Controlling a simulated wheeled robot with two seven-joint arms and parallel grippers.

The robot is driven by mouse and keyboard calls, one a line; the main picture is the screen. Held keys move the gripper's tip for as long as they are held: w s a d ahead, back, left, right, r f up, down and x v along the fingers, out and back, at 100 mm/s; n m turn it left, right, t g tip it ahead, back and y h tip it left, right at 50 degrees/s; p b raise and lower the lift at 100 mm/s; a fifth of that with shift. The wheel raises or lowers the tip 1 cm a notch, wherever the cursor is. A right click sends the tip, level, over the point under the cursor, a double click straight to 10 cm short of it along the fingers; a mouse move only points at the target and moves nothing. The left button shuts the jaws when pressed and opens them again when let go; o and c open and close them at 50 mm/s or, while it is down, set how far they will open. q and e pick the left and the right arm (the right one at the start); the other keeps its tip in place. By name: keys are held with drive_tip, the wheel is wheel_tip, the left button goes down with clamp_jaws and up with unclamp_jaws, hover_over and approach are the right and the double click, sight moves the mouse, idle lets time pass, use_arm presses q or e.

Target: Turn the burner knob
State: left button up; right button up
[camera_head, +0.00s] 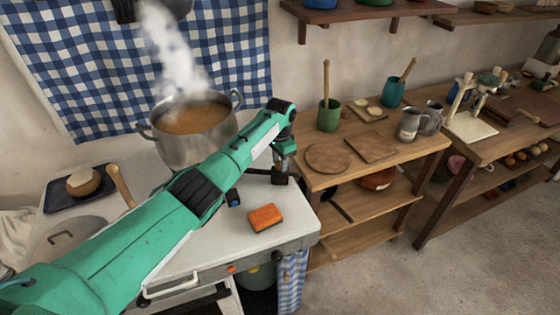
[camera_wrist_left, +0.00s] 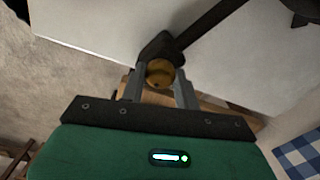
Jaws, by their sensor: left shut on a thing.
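A round brass-coloured knob (camera_wrist_left: 160,72) sits between the two grey fingers of my left gripper (camera_wrist_left: 157,86) in the left wrist view. The gripper is shut on it. A dark bracket with a long dark bar lies right beside the knob, against a white surface. In the head view my green left arm reaches across the white stove (camera_head: 185,262), and my left gripper (camera_head: 281,172) points down at its right rear edge. The knob cannot be made out there. A large steaming pot (camera_head: 180,151) of brown soup stands behind the arm. My right gripper is not in view.
An orange sponge (camera_head: 265,217) lies on the white top near the gripper. A dark tray (camera_head: 62,199) with a round item is at the left. A wooden shelf table (camera_head: 345,183) with cups and boards stands close on the right. The floor at front right is clear.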

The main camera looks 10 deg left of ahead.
use_arm(q)
drive_tip(key=shift+m, duration=2.2)
drive_tip(key=o, duration=1)
drive_tip(key=shift+c, duration=0.2)
wheel_tip(320, 180, up, 14)
drive_tip(key=b, duration=0.3)
drive_tip(key=shift+f, duration=0.15)
